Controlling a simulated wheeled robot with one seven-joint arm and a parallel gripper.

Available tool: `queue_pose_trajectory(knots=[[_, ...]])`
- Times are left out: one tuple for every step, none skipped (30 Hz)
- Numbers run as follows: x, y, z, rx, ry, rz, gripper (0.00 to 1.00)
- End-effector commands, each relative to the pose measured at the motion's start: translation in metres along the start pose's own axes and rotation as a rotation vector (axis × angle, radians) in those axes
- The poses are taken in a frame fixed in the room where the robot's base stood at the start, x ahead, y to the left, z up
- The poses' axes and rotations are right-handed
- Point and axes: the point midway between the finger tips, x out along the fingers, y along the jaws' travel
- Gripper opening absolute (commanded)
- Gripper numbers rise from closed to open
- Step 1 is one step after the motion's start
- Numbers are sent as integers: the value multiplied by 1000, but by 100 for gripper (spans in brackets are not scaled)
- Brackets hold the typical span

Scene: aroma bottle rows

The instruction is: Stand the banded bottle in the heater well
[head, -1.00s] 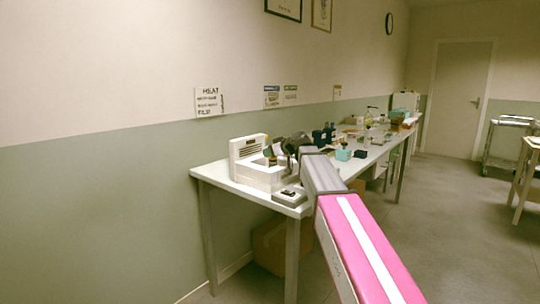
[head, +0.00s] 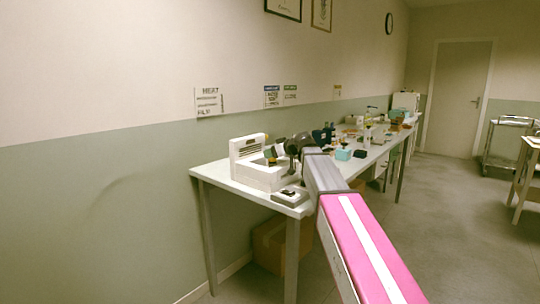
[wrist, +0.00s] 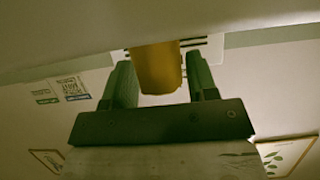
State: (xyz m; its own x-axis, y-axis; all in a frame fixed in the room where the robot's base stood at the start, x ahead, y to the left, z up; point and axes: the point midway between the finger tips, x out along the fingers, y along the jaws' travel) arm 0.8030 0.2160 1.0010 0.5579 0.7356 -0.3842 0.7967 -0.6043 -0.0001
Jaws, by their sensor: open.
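The white heater (head: 262,176) stands on the near end of the bench in the head view. My gripper (head: 272,154) is low over it, small and partly hidden by my own arm. In the wrist view my open gripper (wrist: 160,72) has an amber bottle (wrist: 157,70) between its two fingers, with narrow gaps beside it. I cannot make out a band on this bottle. The heater well and the bottle's base are too small or hidden to tell whether the bottle is seated.
The bench (head: 222,177) runs back along the wall. A small pale device with a dark top (head: 290,195) sits at its front corner. A teal box (head: 343,154) and several bottles stand farther back. A cardboard box (head: 270,245) is under the bench.

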Motion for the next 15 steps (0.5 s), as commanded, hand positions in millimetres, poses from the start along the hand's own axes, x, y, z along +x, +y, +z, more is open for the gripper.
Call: queue_pose_trajectory(knots=[[-11, -2, 1, 0, 1, 2, 53], [-17, -2, 1, 0, 1, 2, 53], [-25, -2, 1, 0, 1, 2, 53], [-32, -2, 2, 0, 1, 2, 53], [-38, -2, 2, 0, 1, 2, 53], [-46, -2, 1, 0, 1, 3, 53], [-52, -2, 1, 0, 1, 3, 53], [-58, -2, 1, 0, 1, 2, 53], [-66, -2, 1, 0, 0, 2, 53], [-71, -1, 1, 0, 1, 3, 53], [-76, -1, 1, 0, 1, 3, 53], [-81, -2, 1, 0, 0, 2, 53], [-85, -2, 1, 0, 0, 1, 53], [-89, -1, 1, 0, 0, 1, 53], [-93, -1, 1, 0, 1, 2, 53]])
